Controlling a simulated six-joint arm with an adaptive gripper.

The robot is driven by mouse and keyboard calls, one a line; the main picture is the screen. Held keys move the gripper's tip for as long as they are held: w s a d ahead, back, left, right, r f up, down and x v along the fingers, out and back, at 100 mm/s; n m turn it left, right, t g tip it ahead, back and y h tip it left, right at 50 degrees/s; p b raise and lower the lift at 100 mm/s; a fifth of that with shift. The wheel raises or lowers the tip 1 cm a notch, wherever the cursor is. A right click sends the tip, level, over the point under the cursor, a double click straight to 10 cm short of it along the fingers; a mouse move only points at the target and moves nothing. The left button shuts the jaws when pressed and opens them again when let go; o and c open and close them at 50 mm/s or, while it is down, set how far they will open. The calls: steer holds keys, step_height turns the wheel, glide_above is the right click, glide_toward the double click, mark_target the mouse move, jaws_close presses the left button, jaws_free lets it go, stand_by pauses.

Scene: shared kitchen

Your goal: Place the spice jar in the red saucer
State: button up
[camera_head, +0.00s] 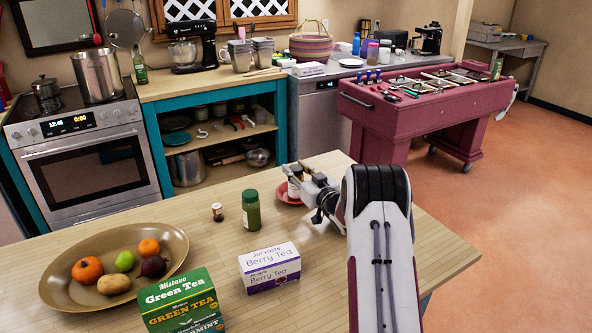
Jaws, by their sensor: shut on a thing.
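My gripper (298,178) is at the far side of the wooden table, reaching in from the right. It is shut on a small pale jar, the spice jar (294,188), which is partly hidden by the fingers. The jar is upright and in line with the red saucer (283,197), within its rim as seen here. I cannot tell whether its base touches the saucer or is slightly above it. My arm hides part of the table to the right of the saucer.
Nearer are a Berry Tea box (270,269), a Green Tea box (180,303) and a fruit bowl (60,262). Bare tabletop lies between the jars and boxes.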

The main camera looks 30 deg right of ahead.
steer(key=o, duration=1.3)
steer(key=shift+c, duration=0.2)
steer(key=shift+r, duration=0.1)
steer(key=shift+s, duration=0.8)
steer(key=s, duration=1)
steer(key=shift+s, duration=0.2)
